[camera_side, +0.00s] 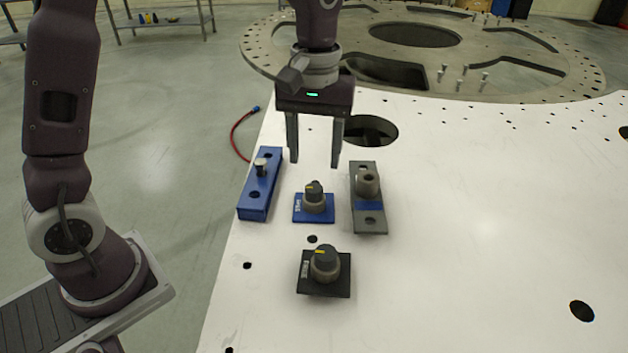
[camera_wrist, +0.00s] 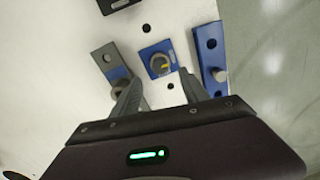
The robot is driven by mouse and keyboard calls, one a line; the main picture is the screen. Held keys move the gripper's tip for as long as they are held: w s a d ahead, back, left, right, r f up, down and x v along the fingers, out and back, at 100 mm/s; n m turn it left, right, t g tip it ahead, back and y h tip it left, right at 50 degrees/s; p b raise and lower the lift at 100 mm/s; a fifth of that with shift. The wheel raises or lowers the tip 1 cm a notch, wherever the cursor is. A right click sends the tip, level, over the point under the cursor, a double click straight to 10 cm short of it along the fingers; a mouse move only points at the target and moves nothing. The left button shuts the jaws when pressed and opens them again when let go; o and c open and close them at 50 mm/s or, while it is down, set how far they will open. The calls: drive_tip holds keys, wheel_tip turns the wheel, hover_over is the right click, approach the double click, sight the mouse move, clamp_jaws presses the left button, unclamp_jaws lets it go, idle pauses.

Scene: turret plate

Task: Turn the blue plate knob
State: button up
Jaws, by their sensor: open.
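The blue plate (camera_side: 314,216) lies flat on the white table and carries a grey-black knob (camera_side: 314,196) with a yellow mark. In the wrist view the blue plate (camera_wrist: 148,50) and its knob (camera_wrist: 159,66) show beyond the fingertips, a little above the middle. My gripper (camera_side: 314,164) is open and empty, fingers pointing down, above the table and behind the knob in the side view. It also shows in the wrist view (camera_wrist: 158,78), with both fingers apart. Nothing is between the fingers, and they appear clear of the knob.
A black plate with a knob (camera_side: 325,266) lies in front. A blue block with a silver pin (camera_side: 258,190) stands left; a grey plate with a round fitting (camera_side: 368,205) lies right. A large grey ring (camera_side: 480,60) is behind.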

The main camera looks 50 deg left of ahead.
sight(314, 188)
wheel_tip(314, 188, down, 7)
clamp_jaws()
idle(0.4)
